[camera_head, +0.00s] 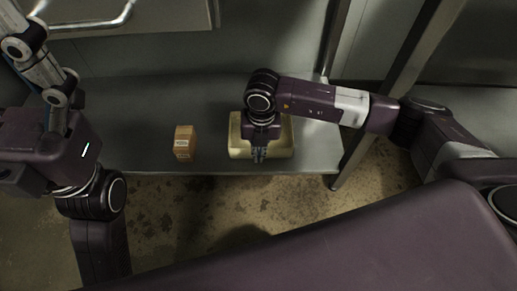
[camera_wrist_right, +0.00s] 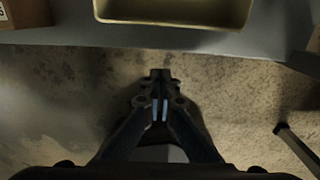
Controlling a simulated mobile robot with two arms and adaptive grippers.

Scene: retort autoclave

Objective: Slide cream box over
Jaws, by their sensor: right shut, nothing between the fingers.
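The cream box (camera_head: 285,140) is a shallow, open-looking tray-like box near the front edge of the grey shelf. In the right wrist view, its near wall (camera_wrist_right: 175,20) shows at the top. My right gripper (camera_head: 259,156) points down at the box's front side in the head view, hiding part of it. In the right wrist view, the gripper (camera_wrist_right: 160,76) is shut and empty, with floor behind its fingertips.
A small brown carton (camera_head: 184,142) stands on the shelf (camera_head: 140,115) left of the cream box. A metal post (camera_head: 385,110) rises at the shelf's right end. The shelf is bare behind the carton. Stained floor (camera_head: 200,210) lies below the front edge.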

